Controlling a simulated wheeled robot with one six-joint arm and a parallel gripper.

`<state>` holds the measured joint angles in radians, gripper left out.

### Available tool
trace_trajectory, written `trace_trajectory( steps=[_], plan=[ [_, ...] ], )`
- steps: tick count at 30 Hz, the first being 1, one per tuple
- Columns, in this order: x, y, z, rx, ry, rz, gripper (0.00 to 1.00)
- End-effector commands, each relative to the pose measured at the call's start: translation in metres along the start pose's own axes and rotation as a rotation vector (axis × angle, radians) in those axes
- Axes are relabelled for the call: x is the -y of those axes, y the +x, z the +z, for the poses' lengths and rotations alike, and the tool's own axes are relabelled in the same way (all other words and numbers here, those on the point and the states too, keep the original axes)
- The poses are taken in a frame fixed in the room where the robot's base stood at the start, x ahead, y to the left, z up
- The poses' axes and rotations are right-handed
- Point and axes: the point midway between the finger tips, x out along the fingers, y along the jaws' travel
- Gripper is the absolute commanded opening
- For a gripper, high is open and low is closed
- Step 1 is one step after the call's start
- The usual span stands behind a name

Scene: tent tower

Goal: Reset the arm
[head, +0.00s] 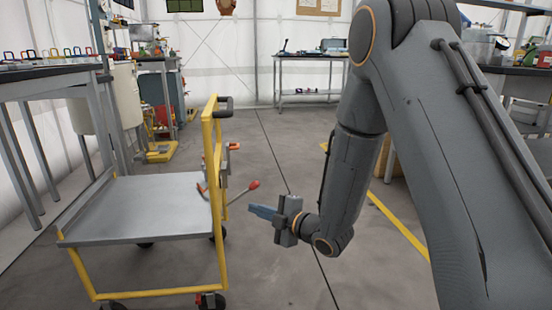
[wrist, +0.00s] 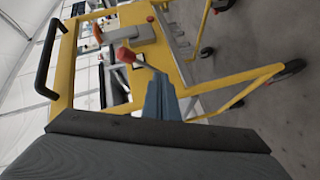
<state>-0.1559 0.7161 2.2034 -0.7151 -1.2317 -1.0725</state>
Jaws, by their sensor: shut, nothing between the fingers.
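My gripper (head: 262,211) is in the middle of the head view, at the end of my bent arm, held out in the air above the floor. Its blue fingers are shut and empty, and they point left toward a yellow cart (head: 216,170). The fingers also show in the wrist view (wrist: 161,98), close together, with the cart's frame behind them. The gripper looks apart from the cart and from its red-knobbed lever (head: 254,185).
The cart has a bare grey platform (head: 140,205) and a black handle. A workbench (head: 45,78) with several coloured items stands at the left. A table (head: 308,57) stands at the back. A yellow floor line (head: 398,226) runs behind my arm. The floor between cart and back table is clear.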

Motion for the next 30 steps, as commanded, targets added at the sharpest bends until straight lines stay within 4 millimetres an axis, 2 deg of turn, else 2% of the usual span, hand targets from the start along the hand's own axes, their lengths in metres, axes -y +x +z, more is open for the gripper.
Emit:
trace_trajectory(
  steps=[1,5,11,17,24,30],
  plan=[
    [-0.010,0.002,-0.010,0.044,0.034,-0.042,0.00],
    [-0.019,-0.006,-0.025,0.196,0.172,-0.154,0.00],
    [-0.024,-0.046,-0.059,0.440,0.429,-0.289,0.00],
    [-0.015,-0.113,-0.113,0.680,0.723,-0.405,0.00],
    [0.009,-0.208,-0.190,0.932,1.044,-0.547,0.00],
    [0.023,-0.266,-0.237,1.071,1.200,-0.643,0.00]
  ],
)
